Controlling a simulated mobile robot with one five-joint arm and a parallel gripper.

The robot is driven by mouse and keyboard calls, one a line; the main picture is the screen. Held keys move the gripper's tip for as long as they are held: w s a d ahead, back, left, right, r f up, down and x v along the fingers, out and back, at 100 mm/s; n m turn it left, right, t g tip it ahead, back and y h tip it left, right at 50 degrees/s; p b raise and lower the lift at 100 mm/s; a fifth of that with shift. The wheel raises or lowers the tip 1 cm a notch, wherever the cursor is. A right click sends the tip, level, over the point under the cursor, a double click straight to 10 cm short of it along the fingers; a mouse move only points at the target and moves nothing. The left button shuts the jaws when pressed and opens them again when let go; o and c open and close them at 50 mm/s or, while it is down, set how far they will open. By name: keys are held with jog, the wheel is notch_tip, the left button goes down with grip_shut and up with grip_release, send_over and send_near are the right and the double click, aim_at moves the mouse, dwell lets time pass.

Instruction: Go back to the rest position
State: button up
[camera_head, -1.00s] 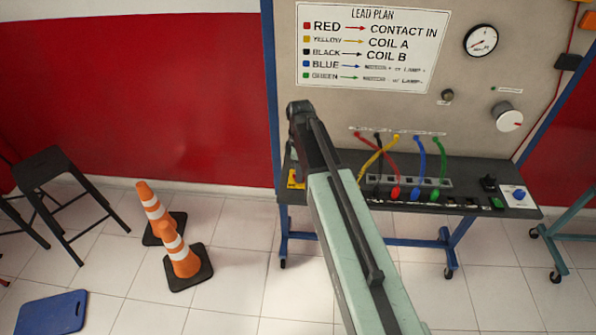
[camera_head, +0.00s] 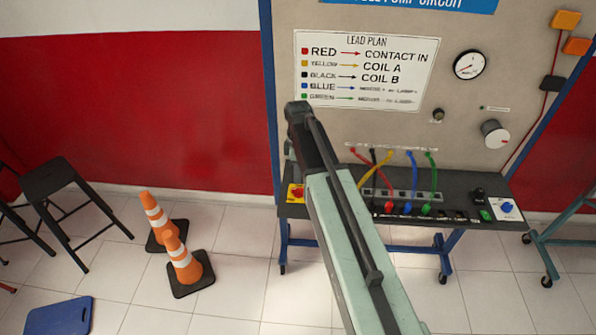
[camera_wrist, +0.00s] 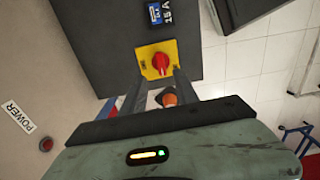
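My arm crosses the middle of the head view, and its end hides most of my gripper there. In the wrist view my gripper (camera_wrist: 160,78) is open, with its two fingers apart and nothing held between them. Just beyond the fingertips is a red rotary knob (camera_wrist: 160,63) on a yellow plate; I cannot tell whether they touch it. The knob also shows in the head view (camera_head: 297,192), at the left end of the trainer's black shelf (camera_head: 462,193), left of my arm.
The trainer panel (camera_head: 465,115) stands close behind my arm, with coloured leads (camera_head: 412,175) plugged in along the shelf. Two orange cones (camera_head: 180,258), a black stool (camera_head: 60,180) and a blue board (camera_head: 55,316) are on the floor at left. Floor between cones and trainer is clear.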

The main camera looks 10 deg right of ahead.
jog(key=shift+f, duration=0.2)
jog(key=shift+m, duration=0.8)
jog(key=s+f+b, duration=0.1)
jog(key=s, duration=0.1)
jog(key=s+f+b, duration=0.1)
jog(key=s, duration=0.1)
jog(key=s+f+b, duration=0.1)
jog(key=s, duration=0.1)
jog(key=shift+s+a+f+b, duration=0.2)
jog(key=shift+s+a+b, duration=0.15)
jog(key=s+m, duration=0.8)
jog(key=m, duration=0.5)
jog(key=shift+s+a+f+b, duration=0.15)
jog(key=shift+f+b, duration=0.15)
jog(key=shift+b, duration=0.05)
